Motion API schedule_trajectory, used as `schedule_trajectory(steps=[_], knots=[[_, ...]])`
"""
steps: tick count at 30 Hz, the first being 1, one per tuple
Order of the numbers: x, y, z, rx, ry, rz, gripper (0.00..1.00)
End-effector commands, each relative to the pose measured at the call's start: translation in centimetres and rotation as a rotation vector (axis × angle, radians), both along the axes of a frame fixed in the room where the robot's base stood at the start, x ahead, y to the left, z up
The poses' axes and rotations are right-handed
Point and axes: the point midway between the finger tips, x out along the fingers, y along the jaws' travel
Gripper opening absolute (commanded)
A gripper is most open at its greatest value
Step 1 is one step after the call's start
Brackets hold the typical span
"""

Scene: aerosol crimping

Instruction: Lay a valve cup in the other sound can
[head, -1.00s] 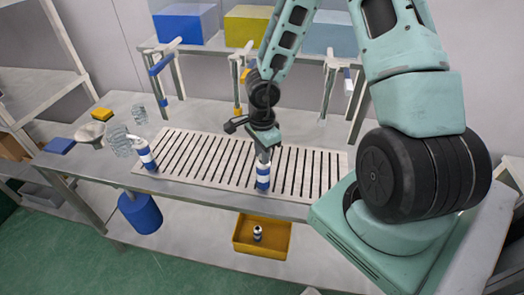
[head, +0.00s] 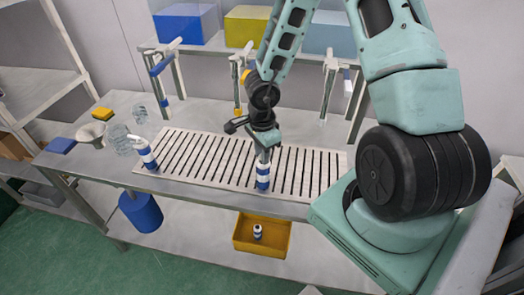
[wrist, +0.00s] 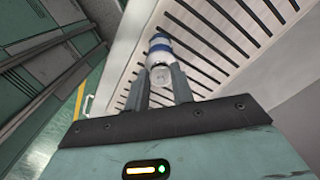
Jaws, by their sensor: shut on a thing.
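A blue-and-white can (head: 263,174) stands upright on the slatted board near its front edge. My gripper (head: 264,153) points down right above it, at the can's top. In the wrist view the fingers (wrist: 160,82) are shut on a small pale round piece, which looks like a valve cup (wrist: 161,76). The can's blue and white bands (wrist: 160,44) show just beyond it. I cannot tell whether the cup touches the can's rim. A second blue-and-white can (head: 146,155) stands at the board's left end; its top is too small to judge. A third can (head: 257,232) is in the yellow bin below.
The slatted board (head: 222,190) lies along the bench front. Clear containers (head: 118,140), a pale bowl (head: 91,132) and yellow and blue blocks are at the left. Posts with clamps stand behind the board. A blue bucket (head: 141,213) and yellow bin (head: 240,240) sit below the bench front.

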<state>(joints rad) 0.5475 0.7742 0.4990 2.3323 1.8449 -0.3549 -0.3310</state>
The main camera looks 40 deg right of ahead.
Motion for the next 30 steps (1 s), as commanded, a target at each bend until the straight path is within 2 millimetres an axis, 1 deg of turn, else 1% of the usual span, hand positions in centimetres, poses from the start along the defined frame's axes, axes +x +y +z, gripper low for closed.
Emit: schedule_trajectory(steps=[12,13,14,15,21,22,23,24,30], knots=[[0.0,0.0,-0.02,0.0,0.0,0.0,0.03],[0.0,0.0,-0.02,0.0,0.0,0.0,0.29],[0.0,0.0,-0.02,0.0,0.0,0.0,0.38],[0.0,0.0,-0.02,0.0,0.0,0.0,0.49],[0.0,-0.01,-0.01,0.0,0.0,0.0,0.49],[-0.01,0.0,-0.01,0.0,0.0,0.0,0.55],[-0.01,0.0,-0.01,0.0,0.0,0.0,0.63],[-0.01,0.0,-0.01,0.0,0.0,0.0,0.74],[0.0,-0.01,-0.01,0.0,0.0,0.0,0.75]])
